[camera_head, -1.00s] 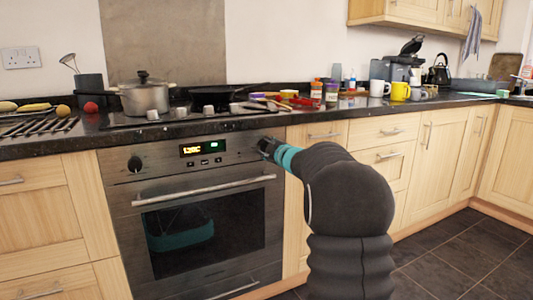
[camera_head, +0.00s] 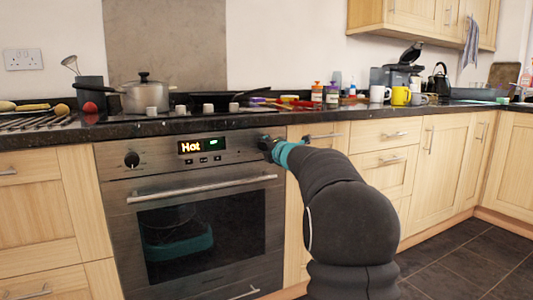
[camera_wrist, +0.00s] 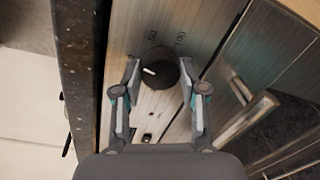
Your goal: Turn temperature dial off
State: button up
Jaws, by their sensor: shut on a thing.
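The temperature dial (camera_wrist: 162,66) is a round dark knob with a white pointer on the oven's steel panel. In the wrist view, the marks 50 and 100 show beside it. My gripper (camera_wrist: 159,74) is shut on the dial, one finger on each side. In the head view, my gripper (camera_head: 266,146) is at the right end of the oven panel and hides the dial.
A second oven knob (camera_head: 131,159) is at the panel's left. The oven door handle (camera_head: 203,188) runs below the panel, close to my gripper. Above is the dark worktop (camera_head: 310,115) with a pot (camera_head: 147,95) and several other items. Wooden cupboards flank the oven.

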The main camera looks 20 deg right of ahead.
jog(key=shift+n+b, duration=0.45)
jog(key=shift+n, duration=0.65)
jog(key=o, duration=1.1)
jog(key=shift+o, duration=0.2)
jog(key=s, duration=1.2)
jog(key=shift+r, duration=0.25)
jog(key=shift+a, duration=0.1)
